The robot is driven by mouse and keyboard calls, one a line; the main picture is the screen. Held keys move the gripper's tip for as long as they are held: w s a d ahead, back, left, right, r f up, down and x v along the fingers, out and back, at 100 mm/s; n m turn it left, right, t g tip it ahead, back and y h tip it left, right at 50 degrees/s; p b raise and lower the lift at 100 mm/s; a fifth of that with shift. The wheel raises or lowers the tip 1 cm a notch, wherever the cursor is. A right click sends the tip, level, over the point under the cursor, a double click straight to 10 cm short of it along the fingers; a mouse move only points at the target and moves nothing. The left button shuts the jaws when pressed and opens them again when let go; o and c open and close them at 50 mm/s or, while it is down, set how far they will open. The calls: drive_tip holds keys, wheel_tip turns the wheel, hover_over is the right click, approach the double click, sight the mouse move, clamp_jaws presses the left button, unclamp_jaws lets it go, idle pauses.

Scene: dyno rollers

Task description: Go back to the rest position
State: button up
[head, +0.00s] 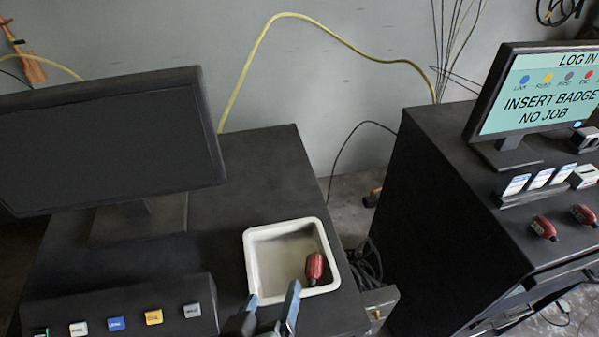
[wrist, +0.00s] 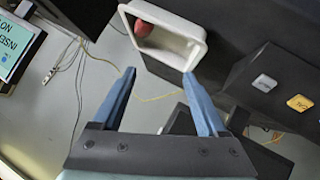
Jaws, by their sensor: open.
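My gripper (head: 272,300) is open and empty at the bottom of the head view, at the near edge of the white tray (head: 253,262). In the wrist view my gripper (wrist: 160,75) shows two blue fingers spread apart with nothing between them. The tray (wrist: 165,42) lies beyond the fingertips there. A red object (head: 314,268) lies in the tray's right part, apart from the fingers. It also shows in the wrist view (wrist: 144,29).
A dark monitor (head: 110,140) stands on the left black cabinet, behind a button panel (head: 125,305). The right cabinet (head: 450,185) carries a lit screen (head: 540,90), badges (head: 540,179) and two red objects (head: 543,228). A gap with cables (head: 365,262) separates the cabinets.

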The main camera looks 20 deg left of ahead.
drive_tip(key=w+d+r+m+t+b, duration=0.2)
drive_tip(key=w+r+t+b, duration=0.15)
drive_tip(key=w+r, duration=0.4)
drive_tip(key=w+d+r+m+t+b, duration=0.2)
drive_tip(key=w+r+t+b, duration=0.15)
drive_tip(key=r, duration=0.65)
drive_tip(key=s+d+r+m+t+b, duration=0.1)
drive_tip(key=s+d+r+t, duration=0.1)
drive_tip(key=r, duration=0.5)
drive_tip(key=s+d+r+m+t+h+b, duration=0.1)
drive_tip(key=d+r+t, duration=0.3)
drive_tip(key=r, duration=0.3)
drive_tip(key=s+d+r+m+t+h+b, duration=0.1)
drive_tip(key=s+d+r+m+t, duration=0.1)
drive_tip(key=r, duration=0.5)
drive_tip(key=shift+s+d+r+t+b, duration=0.15)
drive_tip(key=shift+s+d+t+b, duration=0.2)
drive_tip(key=shift+t, duration=0.35)
drive_tip(key=shift+w, duration=0.1)
